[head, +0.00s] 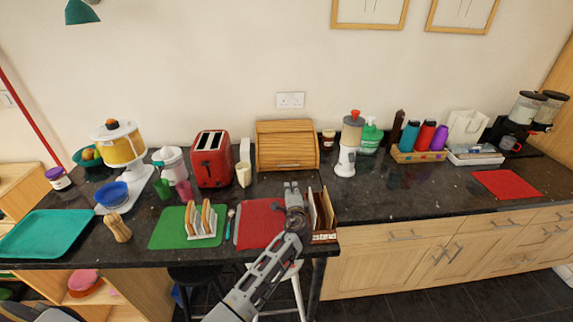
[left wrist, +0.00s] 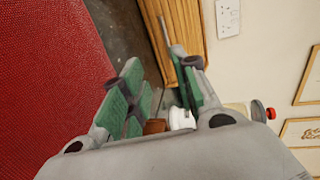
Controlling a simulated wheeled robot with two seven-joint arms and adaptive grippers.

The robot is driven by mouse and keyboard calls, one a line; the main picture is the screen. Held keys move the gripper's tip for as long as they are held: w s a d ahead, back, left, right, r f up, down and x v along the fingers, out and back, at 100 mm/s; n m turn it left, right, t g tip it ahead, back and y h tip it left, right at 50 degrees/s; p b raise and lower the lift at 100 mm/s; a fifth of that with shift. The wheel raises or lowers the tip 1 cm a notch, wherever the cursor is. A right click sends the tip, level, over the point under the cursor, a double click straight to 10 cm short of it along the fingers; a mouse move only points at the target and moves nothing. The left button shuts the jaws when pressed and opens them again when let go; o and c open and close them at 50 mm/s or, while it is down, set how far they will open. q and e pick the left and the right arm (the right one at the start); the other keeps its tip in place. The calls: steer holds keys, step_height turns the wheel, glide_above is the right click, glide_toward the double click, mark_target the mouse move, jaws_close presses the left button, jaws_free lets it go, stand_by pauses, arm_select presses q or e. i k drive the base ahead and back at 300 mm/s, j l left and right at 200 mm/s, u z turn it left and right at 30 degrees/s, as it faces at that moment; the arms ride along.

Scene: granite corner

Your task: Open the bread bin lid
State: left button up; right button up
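The wooden bread bin (head: 287,140) stands against the back wall, right of the red toaster. Its slatted lid (head: 287,152) looks closed, with a thin bar low on its front. My left gripper (head: 292,187) is in front of the bin and apart from it, over the counter by the red mat. In the left wrist view the bin (left wrist: 182,28) is at the top, beyond the fingers. There my left gripper (left wrist: 160,90) has its green-padded fingers spread, with nothing held between them. My right gripper is in neither view.
The red toaster (head: 212,160) and a cream cup (head: 243,174) are left of the bin. A small jar (head: 328,139) and a white dispenser (head: 347,150) are on its right. A wooden file holder (head: 322,212) stands close to my left gripper. The counter before the bin is mostly bare.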

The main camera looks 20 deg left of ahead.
mark_target(271, 144)
steer(key=i+j, duration=0.7)
